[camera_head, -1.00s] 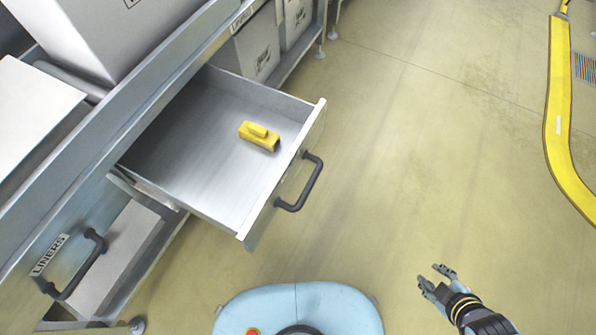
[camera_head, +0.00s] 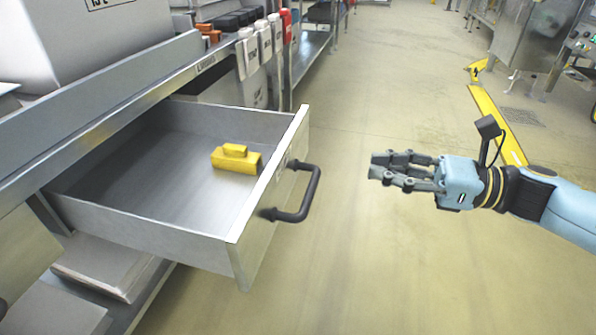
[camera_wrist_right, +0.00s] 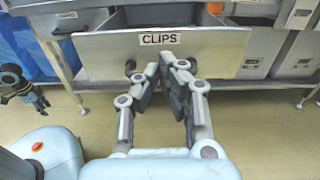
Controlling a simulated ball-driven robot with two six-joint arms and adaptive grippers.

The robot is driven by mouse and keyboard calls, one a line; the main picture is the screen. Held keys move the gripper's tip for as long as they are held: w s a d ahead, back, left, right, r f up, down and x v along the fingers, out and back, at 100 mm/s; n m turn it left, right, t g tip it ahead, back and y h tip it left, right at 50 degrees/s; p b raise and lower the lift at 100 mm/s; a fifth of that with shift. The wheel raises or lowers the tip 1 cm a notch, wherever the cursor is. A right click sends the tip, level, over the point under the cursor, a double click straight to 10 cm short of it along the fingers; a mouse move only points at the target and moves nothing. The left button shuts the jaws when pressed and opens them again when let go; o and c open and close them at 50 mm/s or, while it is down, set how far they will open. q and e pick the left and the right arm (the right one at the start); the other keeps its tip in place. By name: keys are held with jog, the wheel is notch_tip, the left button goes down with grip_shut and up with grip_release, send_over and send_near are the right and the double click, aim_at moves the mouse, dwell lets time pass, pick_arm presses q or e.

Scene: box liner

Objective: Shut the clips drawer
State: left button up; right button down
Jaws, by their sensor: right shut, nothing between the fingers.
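The clips drawer (camera_head: 262,215) is a grey metal drawer pulled well out from under the bench in the head view. It has a dark bar handle (camera_head: 312,192) on its front. In the right wrist view its front, labelled CLIPS (camera_wrist_right: 215,52), faces me, with the handle mostly hidden behind my fingers. A yellow block-like item (camera_head: 235,160) lies in the drawer. My right gripper (camera_head: 375,167) is shut and empty, to the right of the handle and apart from it. It also shows in the right wrist view (camera_wrist_right: 168,62).
The bench (camera_head: 130,98) runs along the left with a large grey box (camera_head: 90,40) on top. White bins (camera_head: 250,50) stand farther along it. A lower shelf holds stacked flat sheets (camera_head: 105,268). The floor right of the drawer is clear.

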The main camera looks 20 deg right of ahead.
aim_at(284, 153)
pick_arm(q)
jog(key=w+r, duration=0.1)
jog(key=r, duration=0.1)
jog(key=w+d+r+b, duration=0.1)
jog(key=w+r, duration=0.1)
jog(key=shift+w+d+r+b, duration=0.1)
jog(key=shift+w+r+b, duration=0.1)
jog(key=shift+w+b, duration=0.1)
pick_arm(e)
jog(key=x, duration=1.3)
jog(key=shift+w, duration=0.15)
